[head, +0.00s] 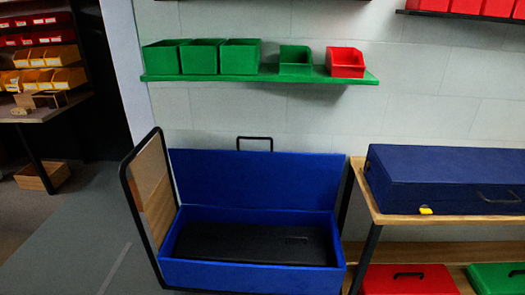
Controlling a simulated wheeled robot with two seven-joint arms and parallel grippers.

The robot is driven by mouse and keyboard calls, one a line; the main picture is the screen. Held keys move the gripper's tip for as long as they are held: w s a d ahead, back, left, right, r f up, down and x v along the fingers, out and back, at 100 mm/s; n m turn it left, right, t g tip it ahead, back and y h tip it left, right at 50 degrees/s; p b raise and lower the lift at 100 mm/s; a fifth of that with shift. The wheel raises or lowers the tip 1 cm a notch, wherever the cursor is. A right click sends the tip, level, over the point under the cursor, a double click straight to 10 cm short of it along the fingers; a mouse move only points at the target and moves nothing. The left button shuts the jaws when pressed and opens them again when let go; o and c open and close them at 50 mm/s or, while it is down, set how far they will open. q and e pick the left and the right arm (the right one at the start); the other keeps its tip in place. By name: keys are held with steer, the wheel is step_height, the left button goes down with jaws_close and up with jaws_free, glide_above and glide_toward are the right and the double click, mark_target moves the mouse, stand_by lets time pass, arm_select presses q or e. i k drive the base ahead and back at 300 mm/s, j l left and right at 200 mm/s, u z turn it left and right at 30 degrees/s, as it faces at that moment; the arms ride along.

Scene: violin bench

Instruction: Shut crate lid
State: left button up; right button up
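A blue crate (250,276) stands low in the middle of the head view. Its blue lid (255,178) is raised, standing upright along the back of the crate. A black handle (254,139) shows above the lid's top edge. A long black case (250,243) lies inside the crate, with a small handle on top. Neither of my grippers is in view.
A wooden panel in a black frame (153,200) stands at the crate's left. At the right, a wooden bench (440,219) holds a dark blue case (445,178), with red (410,283) and green cases below. A green shelf (260,78) carries bins. The floor (70,250) at left is clear.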

mark_target(271, 179)
steer(key=i+j+z, duration=0.35)
steer(key=j, duration=0.3)
steer(key=i+j+z, duration=0.35)
steer(key=j, duration=0.4)
steer(key=i, duration=0.1)
